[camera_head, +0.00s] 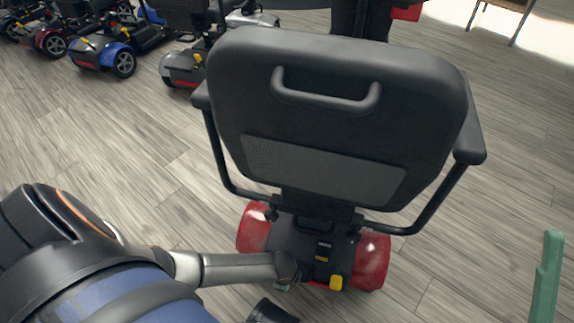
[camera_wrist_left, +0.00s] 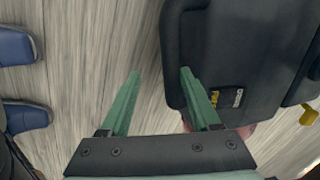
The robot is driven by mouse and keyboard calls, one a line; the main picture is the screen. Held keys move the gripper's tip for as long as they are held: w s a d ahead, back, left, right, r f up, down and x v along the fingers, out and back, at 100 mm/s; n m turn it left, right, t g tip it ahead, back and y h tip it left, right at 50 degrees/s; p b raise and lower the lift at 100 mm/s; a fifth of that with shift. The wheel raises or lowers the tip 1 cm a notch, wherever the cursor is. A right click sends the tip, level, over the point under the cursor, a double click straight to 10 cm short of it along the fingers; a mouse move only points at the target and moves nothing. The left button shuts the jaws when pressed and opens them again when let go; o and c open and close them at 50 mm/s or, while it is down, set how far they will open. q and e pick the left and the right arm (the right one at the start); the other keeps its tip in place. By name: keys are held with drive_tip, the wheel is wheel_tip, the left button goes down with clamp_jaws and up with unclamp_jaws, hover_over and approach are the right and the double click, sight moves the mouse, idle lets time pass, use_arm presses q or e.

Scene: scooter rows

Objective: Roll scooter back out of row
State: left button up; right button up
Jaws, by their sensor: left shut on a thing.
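The scooter (camera_head: 340,100) stands in front of me with its back toward me. It has a black padded seat with a handle loop on the backrest, two armrests and a red rear body with yellow parts low down. My left gripper (camera_head: 283,286) is low at the scooter's rear, mostly hidden by its own arm. Of my right gripper, only a green finger (camera_head: 547,280) shows at the right edge.
A row of other scooters, one blue (camera_head: 103,52), stands at the back left. A grey and red one (camera_head: 185,68) is nearest. A wooden-edged chair or table (camera_head: 500,8) is at the back right. The wood floor (camera_head: 150,130) is clear left of the scooter.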

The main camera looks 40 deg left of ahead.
idle(0.3)
use_arm(q)
wheel_tip(320, 180, up, 12)
drive_tip(key=s+p, duration=0.2)
drive_tip(key=p, duration=0.5)
drive_tip(key=shift+s+d, duration=0.15)
drive_tip(key=shift+d, duration=0.2)
use_arm(e)
drive_tip(key=w+f+m+g+h, duration=0.2)
drive_tip(key=f+h, duration=0.1)
drive_tip(key=f, duration=0.4)
drive_tip(key=w+d+f+m+g+h, duration=0.1)
drive_tip(key=w+f+m+g+h, duration=0.1)
drive_tip(key=f, duration=0.5)
drive_tip(key=w+d+f+m+g+h, duration=0.1)
drive_tip(key=w+f+m+g+h, duration=0.1)
drive_tip(key=f+h, duration=0.4)
drive_tip(key=shift+f+m+g, duration=0.5)
drive_tip(key=shift+f+m, duration=0.1)
drive_tip(key=shift+m, duration=0.6)
use_arm(q)
drive_tip(key=shift+r, duration=0.1)
use_arm(e)
drive_tip(key=shift+w+d, duration=0.1)
